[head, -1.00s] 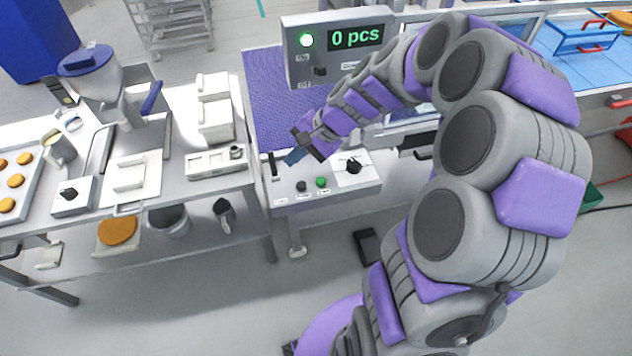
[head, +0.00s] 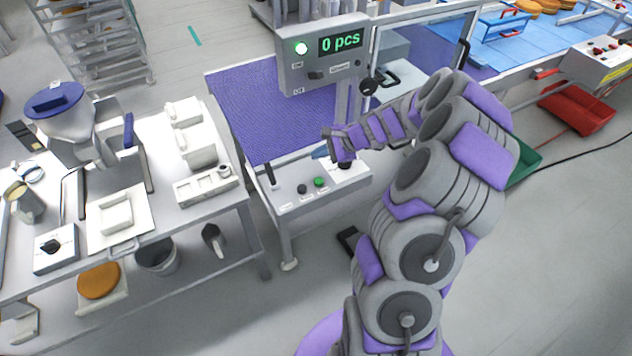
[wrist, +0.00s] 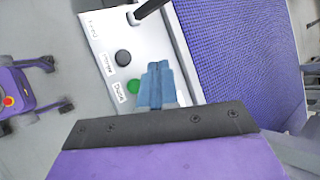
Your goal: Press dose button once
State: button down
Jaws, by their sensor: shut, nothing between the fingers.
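The control panel (head: 290,206) has a green button (head: 320,182) beside a black button (head: 302,189). In the wrist view the green button (wrist: 134,86) has a small label that I cannot read with certainty; the black button (wrist: 122,57) is further up. My gripper (head: 320,152) is over the panel, behind the green button in the head view. In the wrist view its blue fingers (wrist: 158,68) are together and empty, just right of the green button. I see no contact with it; the height above the panel is hard to tell.
A lever (head: 270,174) stands at the panel's left end, and a dial (head: 343,165) is at the right, partly behind my gripper. A display box (head: 300,72) reads "0 pcs" with a lit lamp. The purple belt (head: 255,110) lies behind the panel. A bench (head: 240,192) stands left.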

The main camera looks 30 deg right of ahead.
jog(key=shift+d+f, duration=0.55)
jog(key=b, duration=0.6)
send_over(321, 181)
jog(key=f, duration=0.6)
jog(key=shift+a, duration=0.2)
jog(key=shift+d+f, duration=0.1)
jog(key=shift+f, duration=0.6)
jog(key=shift+d+f, duration=0.2)
jog(key=shift+d, duration=0.1)
jog(key=shift+a, duration=0.3)
jog(key=shift+d, duration=0.2)
jog(key=shift+s+a+f, duration=0.1)
jog(key=shift+f, duration=0.25)
